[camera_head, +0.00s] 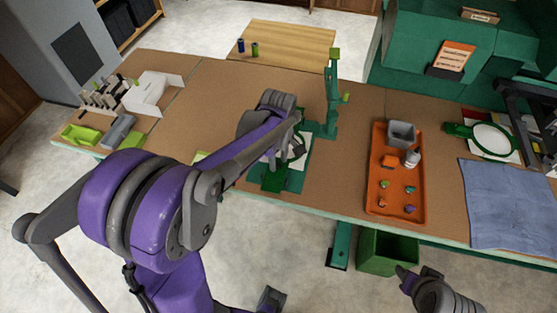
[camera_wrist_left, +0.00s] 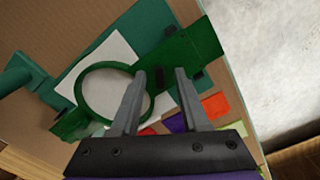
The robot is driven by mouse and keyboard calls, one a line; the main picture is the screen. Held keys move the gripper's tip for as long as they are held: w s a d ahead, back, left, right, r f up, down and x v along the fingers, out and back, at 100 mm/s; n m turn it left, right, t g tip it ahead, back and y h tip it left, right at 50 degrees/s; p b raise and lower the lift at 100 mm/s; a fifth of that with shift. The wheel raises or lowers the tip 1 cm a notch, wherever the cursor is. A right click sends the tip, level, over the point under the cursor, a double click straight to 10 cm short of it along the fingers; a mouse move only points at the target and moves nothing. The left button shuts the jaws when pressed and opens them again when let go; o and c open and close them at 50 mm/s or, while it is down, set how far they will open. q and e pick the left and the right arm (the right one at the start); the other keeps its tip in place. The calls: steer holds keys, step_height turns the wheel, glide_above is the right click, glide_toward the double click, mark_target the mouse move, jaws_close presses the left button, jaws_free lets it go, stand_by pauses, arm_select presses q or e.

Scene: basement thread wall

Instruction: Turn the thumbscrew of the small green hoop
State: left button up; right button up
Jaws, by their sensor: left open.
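The small green hoop (camera_wrist_left: 80,83) is a ring around white cloth in the left wrist view. It lies on a dark green stand with a broad green block (camera_wrist_left: 185,57) beside it. A small dark piece (camera_wrist_left: 159,78), perhaps the thumbscrew, shows between the fingers near the hoop's edge. My left gripper (camera_wrist_left: 160,73) is open, its two grey fingers apart over the gap between ring and block. I cannot tell whether they touch anything. In the head view my left gripper (camera_head: 297,140) hides much of the hoop. My right gripper (camera_head: 404,272) shows only partly at the bottom.
A green post (camera_head: 332,95) rises just behind the hoop stand. An orange tray (camera_head: 376,195) with small items stands to the right. Farther right are a larger green hoop (camera_head: 464,130) and a blue cloth (camera_head: 510,200). The bench between stand and tray is clear.

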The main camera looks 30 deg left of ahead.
arm_select(q)
steer(key=shift+f, duration=0.1)
jaws_close()
steer(key=shift+m, duration=0.4)
steer(key=m+b, duration=0.1)
steer(key=m, duration=0.3)
steer(key=shift+s+m, duration=0.1)
steer(key=shift+m, duration=0.2)
steer(key=m+b, duration=0.1)
steer(key=m, duration=0.5)
steer(key=shift+a, duration=0.15)
steer(key=shift+m, duration=0.3)
stand_by(0.4)
jaws_free()
